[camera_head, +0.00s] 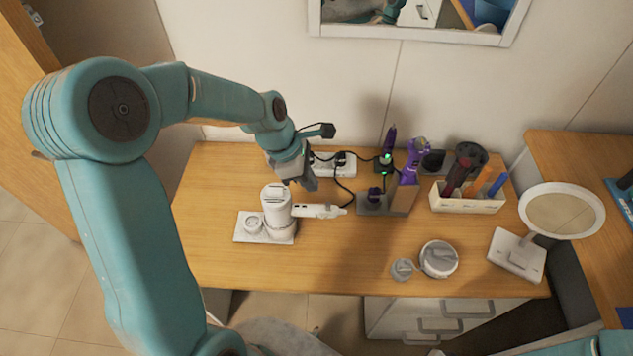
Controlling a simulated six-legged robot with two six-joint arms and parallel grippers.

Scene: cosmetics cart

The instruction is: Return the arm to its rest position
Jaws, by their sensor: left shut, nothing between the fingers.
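My left arm comes in from the left, large and teal, and reaches over the wooden cart top (330,267). My left gripper (303,183) is shut and empty. In the picture it is just above and right of a white cylindrical device (276,207) on a white base plate (243,236). The fingertips are partly in shadow, and I cannot tell the exact gap to the things below. Only a teal part of my right arm shows at the bottom right edge; its gripper is out of the picture.
A white power strip (334,164) with black cables lies behind the gripper. Purple tools (411,162) stand in a holder. A white organiser (468,204) holds brushes. A round mirror (561,210) stands at right. Round containers (438,259) sit at front. The front-left top is clear.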

